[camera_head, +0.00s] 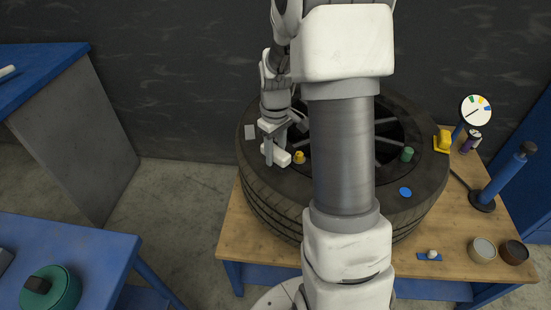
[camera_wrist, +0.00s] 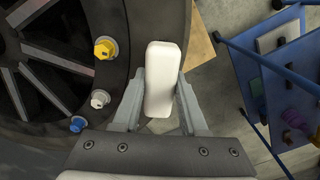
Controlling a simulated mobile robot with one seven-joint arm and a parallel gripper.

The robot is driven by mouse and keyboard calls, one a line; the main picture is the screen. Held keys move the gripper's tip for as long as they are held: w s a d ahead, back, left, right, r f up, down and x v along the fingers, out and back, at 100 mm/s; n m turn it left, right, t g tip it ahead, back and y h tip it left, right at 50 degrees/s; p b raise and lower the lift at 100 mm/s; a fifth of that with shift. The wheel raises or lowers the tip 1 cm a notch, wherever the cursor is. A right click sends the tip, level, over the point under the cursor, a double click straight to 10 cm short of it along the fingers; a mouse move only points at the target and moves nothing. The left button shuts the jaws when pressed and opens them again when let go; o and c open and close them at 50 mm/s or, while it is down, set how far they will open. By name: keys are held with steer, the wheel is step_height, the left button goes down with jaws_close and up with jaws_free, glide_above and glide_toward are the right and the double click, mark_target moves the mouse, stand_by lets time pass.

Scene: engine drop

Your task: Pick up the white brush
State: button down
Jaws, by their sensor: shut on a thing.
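The white brush shows as a plain white block with rounded corners (camera_wrist: 163,75) in the wrist view. It lies lengthwise between the two fingers of my gripper (camera_wrist: 162,98), which are shut on its sides. In the head view the white brush (camera_head: 281,158) is over the left top side of the big black tyre (camera_head: 266,187). My gripper (camera_head: 275,143) reaches down onto it from above. I cannot tell whether the brush touches the tyre or is slightly above it. Its underside is hidden.
The tyre lies flat on a wooden table (camera_head: 233,240). A yellow nut (camera_head: 299,157) is close right of the brush; a green cylinder (camera_head: 406,154) and blue disc (camera_head: 405,192) are farther right. A gauge (camera_head: 475,110), blue pump (camera_head: 503,178) and tins (camera_head: 482,250) stand at right.

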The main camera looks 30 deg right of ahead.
steer(key=s+d+r+p, duration=0.1)
steer(key=s+d+r, duration=0.6)
steer(key=d, duration=0.2)
steer(key=shift+r+p, duration=0.15)
steer(key=shift+p, duration=0.15)
steer(key=shift+s+d, duration=0.1)
steer(key=c, duration=1.2)
jaws_free()
jaws_close()
